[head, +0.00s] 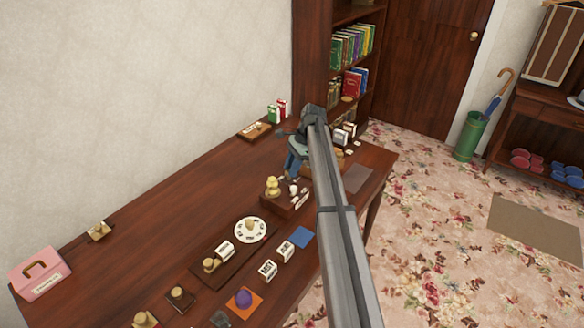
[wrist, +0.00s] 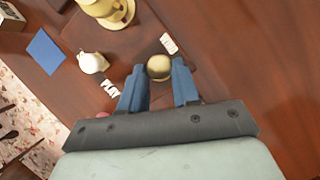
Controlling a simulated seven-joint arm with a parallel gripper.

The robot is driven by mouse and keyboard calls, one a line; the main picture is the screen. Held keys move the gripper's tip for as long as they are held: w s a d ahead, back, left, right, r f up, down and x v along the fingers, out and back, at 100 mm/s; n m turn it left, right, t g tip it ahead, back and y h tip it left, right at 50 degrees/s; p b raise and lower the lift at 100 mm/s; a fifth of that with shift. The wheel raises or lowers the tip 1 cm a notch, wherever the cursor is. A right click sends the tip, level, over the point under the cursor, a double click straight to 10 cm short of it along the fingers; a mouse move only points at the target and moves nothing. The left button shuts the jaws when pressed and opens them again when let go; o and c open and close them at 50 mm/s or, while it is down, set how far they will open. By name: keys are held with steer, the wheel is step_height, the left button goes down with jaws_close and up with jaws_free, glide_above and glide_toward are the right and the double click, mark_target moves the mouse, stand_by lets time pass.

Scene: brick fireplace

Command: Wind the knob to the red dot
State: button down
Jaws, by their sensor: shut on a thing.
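My gripper (wrist: 158,85) has its two blue fingers on either side of a round brass knob (wrist: 159,67) in the wrist view, shut on it. The knob sits beside a white label (wrist: 169,43) whose word is hard to read. A small red spot (wrist: 102,115) shows left of the left finger, partly hidden by my gripper. A "PLAY" label (wrist: 111,89) lies near that finger. In the head view my gripper (head: 291,171) is low over the desk behind the wooden box (head: 280,207); the knob cannot be made out there.
A white object (wrist: 93,63) and a brass piece (wrist: 104,8) stand close to the fingers. On the desk are a white dial (head: 251,230), a blue square (head: 301,237), several label blocks and a pink box (head: 40,272). Bare desk lies at left (head: 160,225).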

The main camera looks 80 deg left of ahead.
steer(key=shift+n, duration=0.4)
steer(key=c, duration=0.8)
jaws_free()
steer(key=shift+a+r, duration=0.1)
steer(key=v, duration=1.3)
steer(key=shift+a+r, duration=0.2)
steer(key=shift+r, duration=0.1)
steer(key=shift+w, duration=0.1)
